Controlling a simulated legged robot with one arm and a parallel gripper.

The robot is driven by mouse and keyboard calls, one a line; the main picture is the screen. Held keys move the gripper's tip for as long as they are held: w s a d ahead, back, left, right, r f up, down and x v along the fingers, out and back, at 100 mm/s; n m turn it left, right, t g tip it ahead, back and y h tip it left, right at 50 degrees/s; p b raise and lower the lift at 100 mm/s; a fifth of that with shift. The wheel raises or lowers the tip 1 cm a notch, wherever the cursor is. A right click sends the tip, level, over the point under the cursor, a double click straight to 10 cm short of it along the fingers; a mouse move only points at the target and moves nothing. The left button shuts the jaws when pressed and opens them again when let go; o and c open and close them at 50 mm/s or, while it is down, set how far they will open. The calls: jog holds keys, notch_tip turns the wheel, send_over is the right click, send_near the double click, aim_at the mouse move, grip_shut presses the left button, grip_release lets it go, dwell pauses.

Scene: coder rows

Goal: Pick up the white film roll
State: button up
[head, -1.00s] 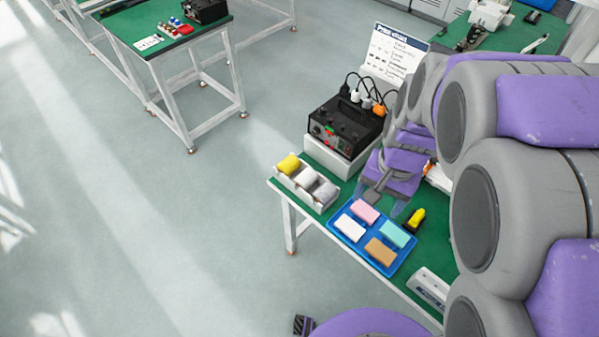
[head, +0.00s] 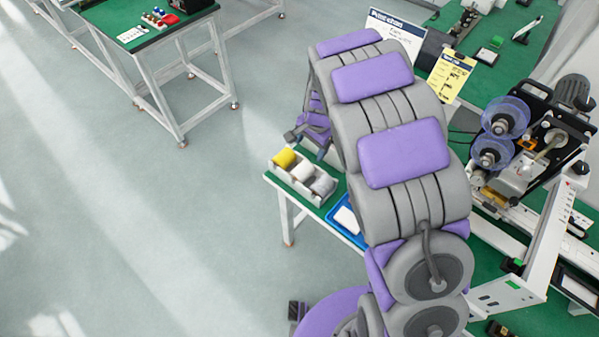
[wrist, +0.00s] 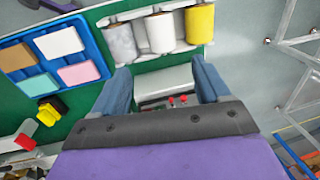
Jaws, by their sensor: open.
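The white film roll (head: 303,172) lies in a white holder (head: 322,198) at the table's left corner, between a yellow roll (head: 284,158) and a grey roll (head: 322,186). In the wrist view the white roll (wrist: 160,33) is in the middle, with the yellow roll (wrist: 200,25) to its right and the grey roll (wrist: 121,42) to its left. My gripper (wrist: 160,75) is open and empty, its two blue fingers apart just short of the holder. In the head view my gripper (head: 308,136) is partly hidden behind my arm, near the rolls.
A blue tray (wrist: 105,42) with several coloured blocks sits beside the holder, and a yellow-and-black object (wrist: 50,110) lies near it. A black machine with blue reels (head: 505,118) stands to the right. Open floor (head: 170,250) lies left of the table.

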aim_at(305, 168)
jog(key=f, duration=0.3)
jog(key=a+f+b, duration=0.1)
jog(key=f, duration=0.3)
jog(key=w+f+b, duration=0.1)
jog(key=f, duration=0.3)
jog(key=shift+w+a+f, duration=0.1)
jog(key=shift+a+f, duration=0.05)
jog(key=shift+a, duration=0.15)
jog(key=shift+w+d+f, duration=0.1)
jog(key=shift+d+f, duration=0.05)
jog(key=shift+f, duration=0.3)
jog(key=f, duration=0.1)
jog(key=f+b, duration=0.1)
jog(key=f, duration=0.1)
jog(key=shift+w+f+b, duration=0.25)
jog(key=shift+w+b, duration=0.05)
jog(key=shift+w, duration=0.1)
jog(key=shift+a+f, duration=0.25)
jog(key=shift+f, duration=0.1)
jog(key=shift+a, duration=0.1)
jog(key=shift+c, duration=0.2)
jog(key=shift+r, duration=0.1)
jog(key=c, duration=0.9)
